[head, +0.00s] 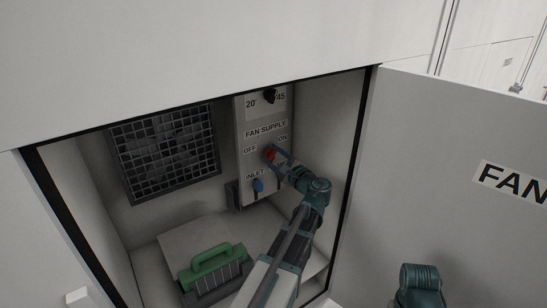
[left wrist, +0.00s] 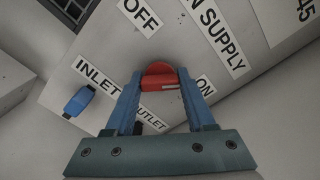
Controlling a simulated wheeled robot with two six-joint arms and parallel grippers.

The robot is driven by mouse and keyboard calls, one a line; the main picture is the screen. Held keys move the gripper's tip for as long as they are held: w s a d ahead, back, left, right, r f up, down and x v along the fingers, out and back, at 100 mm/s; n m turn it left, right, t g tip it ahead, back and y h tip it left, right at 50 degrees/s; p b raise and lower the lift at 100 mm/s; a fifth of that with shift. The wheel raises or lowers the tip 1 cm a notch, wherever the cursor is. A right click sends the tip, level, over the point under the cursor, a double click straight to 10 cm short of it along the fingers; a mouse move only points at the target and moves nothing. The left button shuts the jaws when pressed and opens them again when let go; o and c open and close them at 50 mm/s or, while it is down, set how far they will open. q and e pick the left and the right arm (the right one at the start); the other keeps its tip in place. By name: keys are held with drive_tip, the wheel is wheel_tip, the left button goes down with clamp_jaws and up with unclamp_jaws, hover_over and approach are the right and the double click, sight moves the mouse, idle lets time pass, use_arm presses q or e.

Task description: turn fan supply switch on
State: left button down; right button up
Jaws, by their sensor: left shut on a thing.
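The red fan supply switch (head: 269,153) is on a grey panel (head: 243,165) inside the open cabinet, below the FAN SUPPLY label and between OFF on the left and ON on the right. My left gripper (head: 273,153) reaches in from below right and is shut on it. In the left wrist view the red switch (left wrist: 160,74) sits between the two blue fingertips. A pale line shows on its bar, on the side of the ON label (left wrist: 204,87). The fingers hide part of the knob.
A blue inlet knob (head: 258,186) is below the switch; a black dial (head: 269,95) is above. A grille (head: 165,150) is on the back wall. The open door (head: 450,150) stands at right.

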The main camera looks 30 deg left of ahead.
use_arm(q)
drive_tip(key=shift+m, duration=0.3)
idle(0.4)
drive_tip(key=shift+c, duration=1.2)
unclamp_jaws()
drive_tip(key=v, duration=1.4)
drive_tip(key=shift+f, duration=0.1)
